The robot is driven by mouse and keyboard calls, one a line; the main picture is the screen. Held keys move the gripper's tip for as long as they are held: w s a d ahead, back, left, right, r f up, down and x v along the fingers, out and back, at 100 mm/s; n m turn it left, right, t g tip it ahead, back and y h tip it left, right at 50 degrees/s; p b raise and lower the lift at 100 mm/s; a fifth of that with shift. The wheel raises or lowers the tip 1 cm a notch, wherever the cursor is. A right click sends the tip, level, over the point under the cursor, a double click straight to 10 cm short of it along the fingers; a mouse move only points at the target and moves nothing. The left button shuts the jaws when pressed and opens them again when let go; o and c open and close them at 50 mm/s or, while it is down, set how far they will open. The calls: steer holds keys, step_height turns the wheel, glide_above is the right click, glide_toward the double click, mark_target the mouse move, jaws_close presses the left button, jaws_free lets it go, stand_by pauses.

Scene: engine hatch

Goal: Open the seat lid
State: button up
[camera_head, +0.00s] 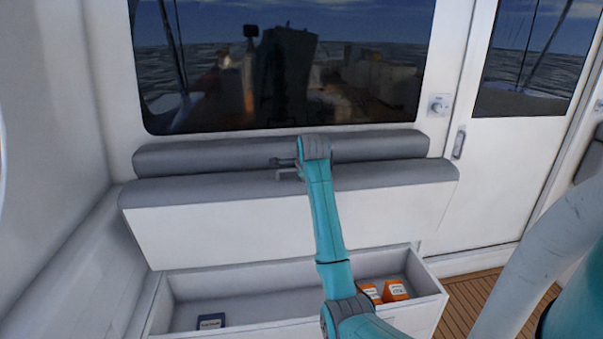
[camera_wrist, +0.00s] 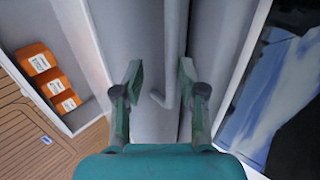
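The seat lid (camera_head: 220,228) is raised, with its white underside facing the camera and its grey padded edge (camera_head: 190,192) up near the backrest cushion (camera_head: 210,156). The storage box (camera_head: 240,279) below it is open. A grey bar handle (camera_head: 281,174) is at the lid's upper edge. My gripper (camera_head: 285,165) is beside this handle. In the wrist view, my gripper (camera_wrist: 161,80) is open, and the handle (camera_wrist: 173,60) lies between its fingers, nearer the right one, with gaps showing. Some of the lid is hidden behind my arm.
Orange boxes (camera_head: 395,290) and a blue box (camera_head: 211,321) lie in the storage box. A window (camera_head: 190,60) is behind the bench, and a white door (camera_head: 480,170) stands at the right. Wooden floor (camera_head: 468,315) shows at lower right.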

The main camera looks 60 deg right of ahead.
steer(key=v, duration=1)
